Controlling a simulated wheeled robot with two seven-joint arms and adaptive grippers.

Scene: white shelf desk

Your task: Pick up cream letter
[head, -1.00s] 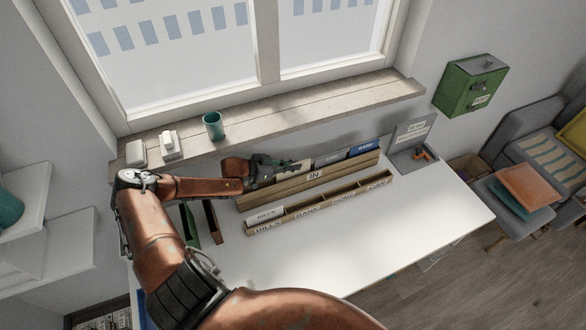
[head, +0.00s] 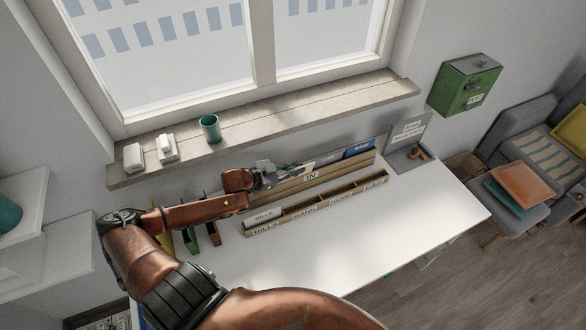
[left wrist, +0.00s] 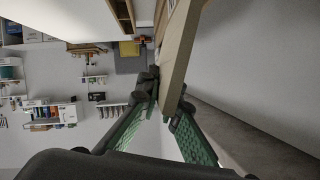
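The wooden IN rack (head: 310,178) stands at the back of the white desk. A pale cream letter edge (head: 310,166) shows at its left part, mostly hidden behind my left gripper. My left gripper (head: 296,170) is at the rack's top, close beside that edge. In the left wrist view the green-padded fingers (left wrist: 168,118) are spread apart. A long beige edge (left wrist: 178,62) reaches between their tips; I cannot tell whether it is the letter or the rack, or whether the fingers touch it. My right gripper is not in view.
A CAR letter (head: 328,159) and blue BANK letter (head: 358,149) stand farther right in the rack. A labelled sorter (head: 318,208) with a BILLS letter (head: 263,217) lies in front. A teal cup (head: 210,128) stands on the windowsill. The desk's front right is clear.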

